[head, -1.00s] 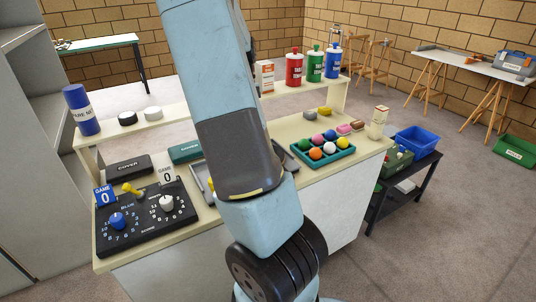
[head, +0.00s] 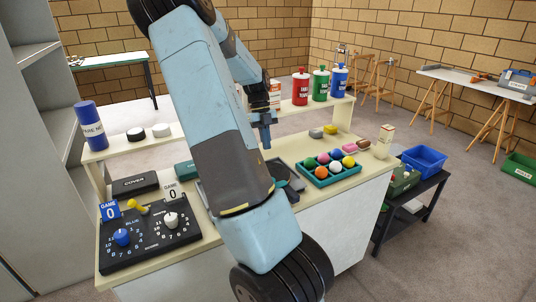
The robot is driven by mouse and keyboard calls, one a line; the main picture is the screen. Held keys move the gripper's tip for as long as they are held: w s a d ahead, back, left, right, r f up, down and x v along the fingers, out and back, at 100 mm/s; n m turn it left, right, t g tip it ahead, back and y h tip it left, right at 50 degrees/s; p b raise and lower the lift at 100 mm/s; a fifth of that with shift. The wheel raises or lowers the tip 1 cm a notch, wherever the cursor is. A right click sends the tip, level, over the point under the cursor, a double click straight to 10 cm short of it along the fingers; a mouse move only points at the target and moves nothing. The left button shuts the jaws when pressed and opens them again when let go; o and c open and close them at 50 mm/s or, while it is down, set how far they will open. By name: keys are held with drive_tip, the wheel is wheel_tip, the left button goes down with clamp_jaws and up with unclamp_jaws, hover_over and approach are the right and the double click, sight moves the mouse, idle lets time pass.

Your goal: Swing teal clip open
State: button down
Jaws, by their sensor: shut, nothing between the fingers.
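My gripper (head: 266,143) points down above the back middle of the cream counter (head: 338,195), its fingers together and empty. A dark grey and teal-tinted item (head: 287,172) lies on the counter just in front and to the right of the fingertips. It is small and partly behind my arm, and I cannot tell whether the teal clip is on it. A teal box (head: 183,170) with a pale label shows at the left edge of my arm, and the arm hides the rest of it. I cannot make out a clip on it.
A teal tray (head: 326,180) of coloured balls sits right of my gripper. A black scoreboard (head: 150,243) and a black cover box (head: 135,184) are at left. Red (head: 300,88), green (head: 320,84) and blue (head: 340,80) bottles stand on the raised back shelf.

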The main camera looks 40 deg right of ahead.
drive_tip(key=x, duration=0.9)
drive_tip(key=shift+r, duration=0.1)
drive_tip(key=s, duration=0.1)
drive_tip(key=s+a, duration=0.1)
drive_tip(key=s, duration=0.1)
drive_tip(key=shift+s+a, duration=0.15)
drive_tip(key=shift+s, duration=0.3)
drive_tip(key=shift+a, duration=0.4)
drive_tip(key=shift+d, duration=0.45)
drive_tip(key=shift+s+d+m, duration=0.1)
drive_tip(key=shift+m, duration=0.2)
